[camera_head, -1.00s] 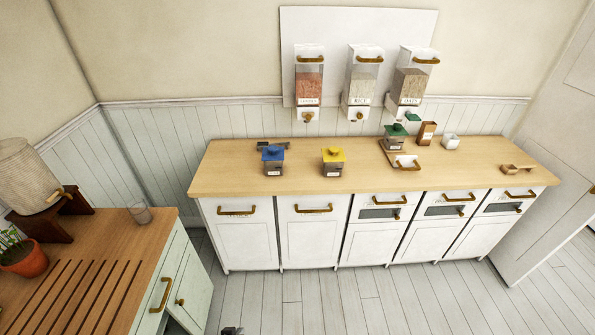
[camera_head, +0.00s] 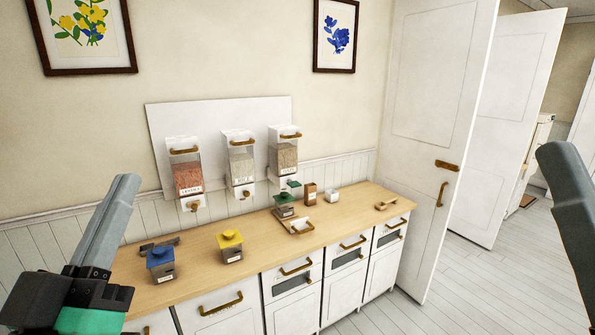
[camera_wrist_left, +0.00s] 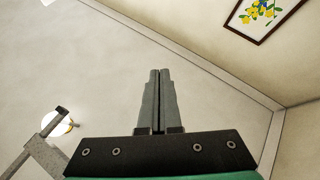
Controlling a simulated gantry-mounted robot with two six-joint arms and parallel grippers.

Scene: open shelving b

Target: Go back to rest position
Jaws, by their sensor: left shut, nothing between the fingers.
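My left gripper (camera_head: 122,190) stands upright at the left of the head view, its grey fingers pointing up in front of the wall. In the left wrist view its two fingers (camera_wrist_left: 159,73) lie together with nothing between them, and they point toward the ceiling. It is apart from the counter and everything on it. A grey part of my right arm (camera_head: 568,190) shows at the right edge of the head view. The fingertips of my right gripper cannot be made out.
A wooden counter (camera_head: 215,275) holds a blue-lidded jar (camera_head: 161,264), a yellow-lidded jar (camera_head: 231,246) and a green-lidded jar (camera_head: 285,207). Three dispensers (camera_head: 240,165) hang on the wall behind. A white door (camera_head: 432,130) stands right of the counter. Open floor (camera_head: 480,285) lies at the right.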

